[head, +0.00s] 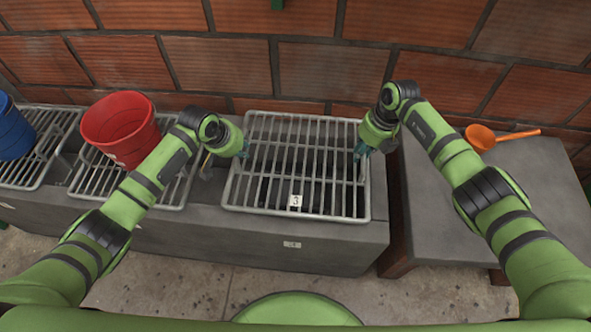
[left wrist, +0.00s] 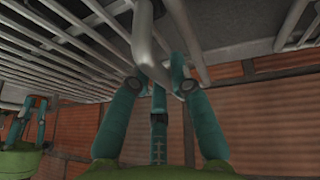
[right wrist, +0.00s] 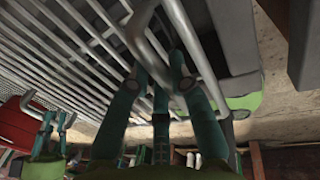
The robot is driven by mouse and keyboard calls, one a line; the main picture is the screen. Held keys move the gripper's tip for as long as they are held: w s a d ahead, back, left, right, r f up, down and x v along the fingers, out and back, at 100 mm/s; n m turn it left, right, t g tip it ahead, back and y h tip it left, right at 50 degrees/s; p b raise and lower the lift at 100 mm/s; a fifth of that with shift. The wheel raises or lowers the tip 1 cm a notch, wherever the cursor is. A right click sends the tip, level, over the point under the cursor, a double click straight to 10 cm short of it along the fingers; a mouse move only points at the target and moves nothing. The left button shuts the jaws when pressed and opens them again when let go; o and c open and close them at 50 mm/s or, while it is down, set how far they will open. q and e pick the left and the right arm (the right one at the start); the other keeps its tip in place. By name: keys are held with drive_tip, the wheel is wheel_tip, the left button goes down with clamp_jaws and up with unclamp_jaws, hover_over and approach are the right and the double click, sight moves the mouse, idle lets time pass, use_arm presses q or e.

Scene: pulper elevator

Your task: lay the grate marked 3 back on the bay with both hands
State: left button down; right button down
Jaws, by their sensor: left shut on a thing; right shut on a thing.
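The grate marked 3 (head: 296,216) is a grey metal grid, roughly level over the dark bay (head: 375,205) at the right end of the concrete trough. Its white tag with a 3 is on the front part. My left gripper (head: 245,152) is shut on the handle at the grate's left side; the handle bar shows between its fingers in the left wrist view (left wrist: 150,55). My right gripper (head: 360,152) is shut on the handle at the right side, also seen in the right wrist view (right wrist: 150,50). I cannot tell whether the grate touches the bay's rim.
A red bucket (head: 118,125) stands on the middle grate (head: 160,192), and a blue bucket (head: 14,135) on the far-left grate (head: 50,165). A grey table (head: 500,220) on the right holds an orange scoop (head: 480,138). A brick wall (head: 330,70) runs close behind.

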sight(242, 159)
use_arm(q)
drive_tip(key=shift+w+a+r, duration=0.1)
drive_tip(key=shift+r, duration=0.15)
use_arm(e)
drive_tip(key=shift+w+a+r, duration=0.15)
drive_tip(key=shift+a, duration=0.1)
use_arm(q)
drive_tip(key=shift+f, duration=0.15)
